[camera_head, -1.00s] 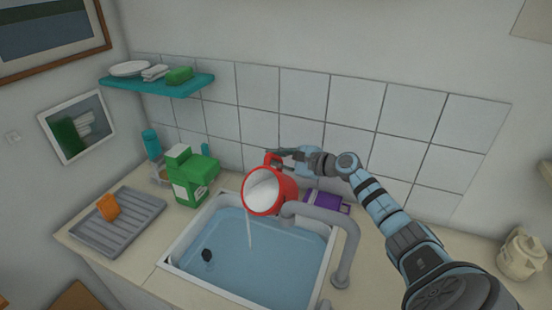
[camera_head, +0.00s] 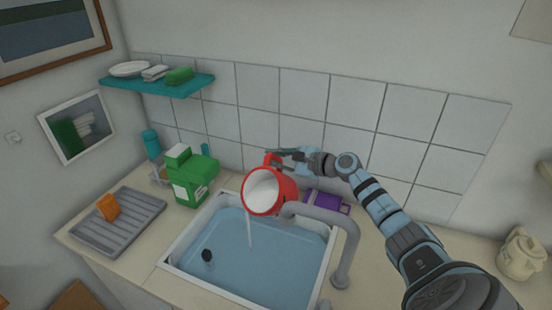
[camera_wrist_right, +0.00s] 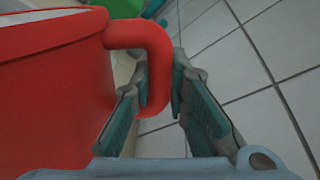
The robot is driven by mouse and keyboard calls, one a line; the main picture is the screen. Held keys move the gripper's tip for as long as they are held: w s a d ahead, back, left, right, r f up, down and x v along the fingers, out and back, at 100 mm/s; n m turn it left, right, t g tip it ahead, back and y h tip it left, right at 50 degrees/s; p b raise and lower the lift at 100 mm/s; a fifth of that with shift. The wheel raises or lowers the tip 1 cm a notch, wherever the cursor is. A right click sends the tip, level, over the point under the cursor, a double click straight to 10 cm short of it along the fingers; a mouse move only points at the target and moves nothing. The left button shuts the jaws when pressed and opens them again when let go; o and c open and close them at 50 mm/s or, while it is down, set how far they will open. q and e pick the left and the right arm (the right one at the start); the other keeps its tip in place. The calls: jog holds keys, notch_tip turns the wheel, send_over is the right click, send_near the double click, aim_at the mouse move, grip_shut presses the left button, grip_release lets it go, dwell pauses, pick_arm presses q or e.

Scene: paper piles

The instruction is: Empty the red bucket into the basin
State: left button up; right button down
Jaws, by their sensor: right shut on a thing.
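The red bucket (camera_head: 285,184) is tilted over the basin (camera_head: 181,262), its mouth facing left and toward me. A thin white stream (camera_head: 249,228) runs from its lip down to the blue water (camera_head: 262,262) in the basin. In the right wrist view the red handle (camera_wrist_right: 152,62) lies between the two fingers (camera_wrist_right: 160,105), and the bucket's wall (camera_wrist_right: 50,95) fills the left side. My left gripper is out of view.
A grey faucet (camera_head: 345,240) arches over the basin's right side, close to the bucket. A purple box (camera_head: 328,203) lies behind it. Green boxes (camera_head: 192,180) and a grey drying rack (camera_head: 120,222) with an orange sponge (camera_head: 108,207) stand left.

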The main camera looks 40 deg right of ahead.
jog(key=shift+a+r+n+p, duration=0.25)
jog(key=shift+r+n+p, duration=0.1)
jog(key=shift+p, duration=0.45)
dwell(1.4)
jog(key=shift+a+r+n+h+p, duration=0.2)
jog(key=shift+a+n+h+p, duration=0.1)
jog(key=shift+p, duration=0.55)
jog(key=shift+s, duration=0.1)
dwell(1.8)
jog(key=shift+a+r+n+p, duration=0.1)
jog(key=shift+a+n+p, duration=0.25)
jog(key=shift+p, duration=0.7)
dwell(1.0)
